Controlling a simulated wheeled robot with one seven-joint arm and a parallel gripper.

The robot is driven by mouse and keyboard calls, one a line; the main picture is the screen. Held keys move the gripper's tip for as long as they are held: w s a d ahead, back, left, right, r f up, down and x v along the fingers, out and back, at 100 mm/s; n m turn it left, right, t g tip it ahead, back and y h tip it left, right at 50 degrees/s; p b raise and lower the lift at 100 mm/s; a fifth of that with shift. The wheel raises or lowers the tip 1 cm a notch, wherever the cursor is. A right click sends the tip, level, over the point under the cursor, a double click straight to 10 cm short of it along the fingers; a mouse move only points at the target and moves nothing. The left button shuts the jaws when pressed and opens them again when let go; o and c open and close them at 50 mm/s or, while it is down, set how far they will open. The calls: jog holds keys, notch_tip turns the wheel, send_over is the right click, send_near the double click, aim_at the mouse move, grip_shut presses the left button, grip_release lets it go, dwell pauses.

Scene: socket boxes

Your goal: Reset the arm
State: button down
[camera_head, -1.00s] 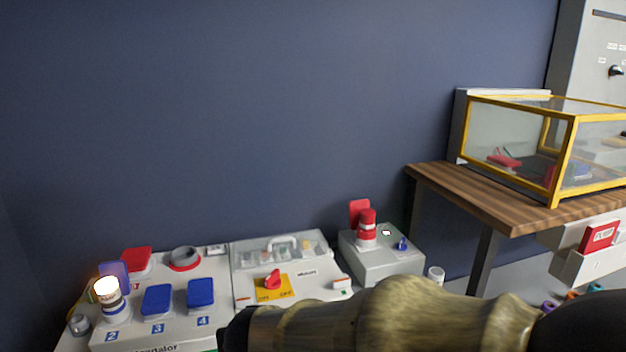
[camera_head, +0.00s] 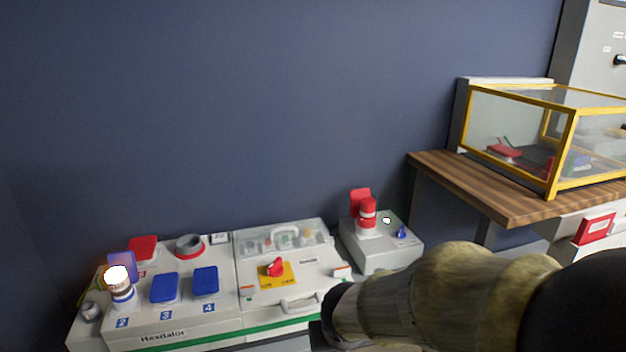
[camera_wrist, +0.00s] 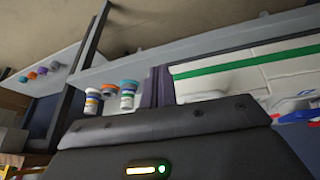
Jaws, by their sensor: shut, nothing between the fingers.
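My arm (camera_head: 440,305) crosses the lower right of the head view, with its dark joint (camera_head: 335,318) in front of the front edge of the white consoles. My gripper's fingers show in neither view. A dark body (camera_wrist: 180,135) with an orange and a green light fills the bottom of the wrist view; I cannot tell which part it is.
A white console (camera_head: 185,322) with blue and red covers and a lit lamp (camera_head: 118,275) stands at lower left. Beside it are a box with a red knob (camera_head: 275,267) and a grey box with a red lamp (camera_head: 367,217). A wooden table (camera_head: 480,190) bears a yellow-framed glass case (camera_head: 560,125).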

jog(key=shift+s+d+f+m+g+p, duration=1.1)
jog(key=shift+s+d, duration=1.55)
jog(key=shift+d, duration=2.5)
jog(key=w+p+v, duration=0.3)
jog(key=p+v, duration=0.9)
jog(key=p, duration=0.1)
jog(key=w+r+p+v, duration=0.1)
jog(key=w+p+v, duration=0.2)
jog(key=p+v, duration=0.9)
jog(key=w+r+p+v, duration=0.1)
jog(key=w+p+v, duration=0.2)
jog(key=p+v, duration=1)
jog(key=shift+d+r+n+p, duration=0.25)
jog(key=shift+r+n+p, duration=0.05)
jog(key=shift+r+p, duration=0.1)
